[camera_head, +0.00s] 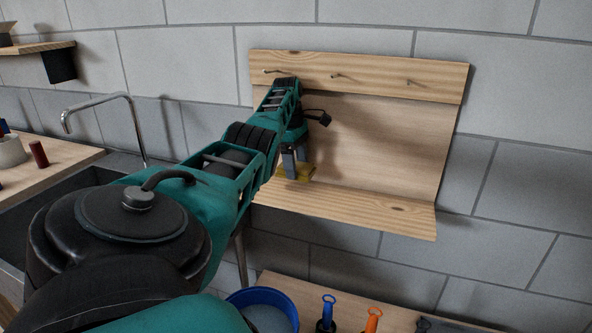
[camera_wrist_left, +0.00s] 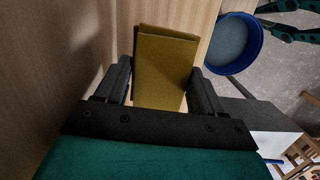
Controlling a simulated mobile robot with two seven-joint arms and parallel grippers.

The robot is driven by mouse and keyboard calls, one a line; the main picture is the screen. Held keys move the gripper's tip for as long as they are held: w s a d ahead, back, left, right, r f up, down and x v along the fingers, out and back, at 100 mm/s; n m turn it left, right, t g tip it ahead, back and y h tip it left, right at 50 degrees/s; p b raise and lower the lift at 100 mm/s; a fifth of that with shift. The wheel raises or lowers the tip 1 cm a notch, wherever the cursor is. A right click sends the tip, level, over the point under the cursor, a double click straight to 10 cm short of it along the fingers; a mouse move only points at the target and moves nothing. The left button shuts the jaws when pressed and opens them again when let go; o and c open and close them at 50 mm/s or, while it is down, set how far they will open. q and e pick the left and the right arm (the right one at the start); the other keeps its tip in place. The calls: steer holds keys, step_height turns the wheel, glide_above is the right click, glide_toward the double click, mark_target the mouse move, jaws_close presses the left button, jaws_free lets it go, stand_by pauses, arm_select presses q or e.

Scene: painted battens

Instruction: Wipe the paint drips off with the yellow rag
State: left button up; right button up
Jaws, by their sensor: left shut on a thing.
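The yellow rag (camera_head: 299,172) is at the lower shelf board of the wooden wall rack (camera_head: 400,150). In the left wrist view the rag (camera_wrist_left: 164,70) looks like a folded yellow block between my two fingers. My left gripper (camera_head: 296,166) is shut on it, pointing down, with the rag at or just above the board; I cannot tell if they touch. The gripper also shows in the left wrist view (camera_wrist_left: 160,88). My left arm hides the left part of the rack. I make out no paint drips. My right gripper is not in view.
Pegs (camera_head: 336,76) stick out of the rack's upper board. A blue bucket (camera_head: 264,309) stands below, beside blue-handled (camera_head: 328,308) and orange-handled (camera_head: 372,319) tools on a wooden surface. A sink with a tap (camera_head: 134,113) is at left. The shelf's right part is clear.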

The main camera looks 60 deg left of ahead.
arm_select(q)
steer(key=shift+r, duration=0.5)
steer(key=shift+r, duration=0.1)
steer(key=shift+r, duration=1.4)
